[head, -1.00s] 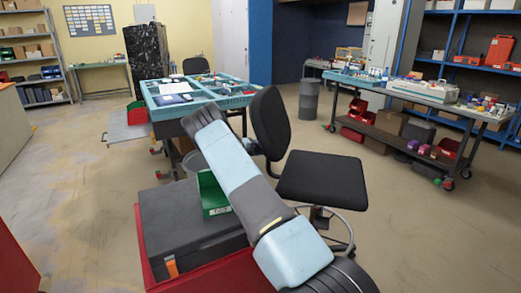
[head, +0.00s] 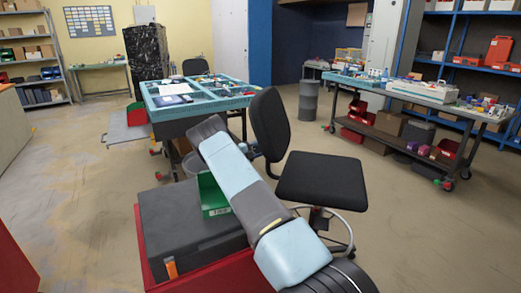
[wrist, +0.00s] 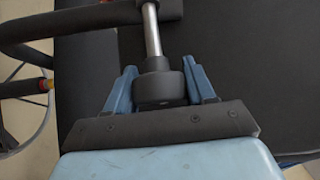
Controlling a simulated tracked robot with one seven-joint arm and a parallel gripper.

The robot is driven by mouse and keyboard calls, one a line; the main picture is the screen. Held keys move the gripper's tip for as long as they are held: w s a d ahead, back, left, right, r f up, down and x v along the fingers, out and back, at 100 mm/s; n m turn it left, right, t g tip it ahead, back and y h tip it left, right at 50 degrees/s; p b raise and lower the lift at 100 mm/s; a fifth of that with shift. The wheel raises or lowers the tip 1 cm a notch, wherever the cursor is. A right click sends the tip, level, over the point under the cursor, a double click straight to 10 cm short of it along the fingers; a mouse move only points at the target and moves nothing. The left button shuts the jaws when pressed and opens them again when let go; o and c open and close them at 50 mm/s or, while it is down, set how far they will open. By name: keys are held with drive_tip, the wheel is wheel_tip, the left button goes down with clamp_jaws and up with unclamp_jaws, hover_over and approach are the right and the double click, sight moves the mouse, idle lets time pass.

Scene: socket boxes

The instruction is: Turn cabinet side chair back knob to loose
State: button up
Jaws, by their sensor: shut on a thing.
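A black office chair stands beside my arm, with its seat (head: 322,180) to the right and its upright backrest (head: 269,125) behind the arm. In the wrist view, a round black knob (wrist: 160,90) sits at the end of a shiny metal rod (wrist: 152,38). My gripper (wrist: 162,75) has one blue finger on each side of the knob and is shut on it. In the head view, my arm hides the knob and the gripper. The dark seat fills the right side of the wrist view.
A black case (head: 190,232) with a green bin (head: 211,196) lies on a red base at the front. A teal-topped workbench (head: 205,103) stands behind the chair. A wheeled trolley (head: 440,100) is at the right. Open floor lies at left and right.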

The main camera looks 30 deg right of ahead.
drive_tip(key=shift+a+f, duration=0.1)
drive_tip(key=shift+f, duration=0.15)
drive_tip(key=o, duration=0.7)
drive_tip(key=shift+c, duration=0.2)
drive_tip(key=shift+r, duration=0.15)
drive_tip(key=a+f, duration=0.1)
drive_tip(key=a, duration=1.2)
drive_tip(key=shift+s+a+f, duration=0.2)
drive_tip(key=shift+a+f, duration=0.1)
drive_tip(key=shift+f, duration=0.05)
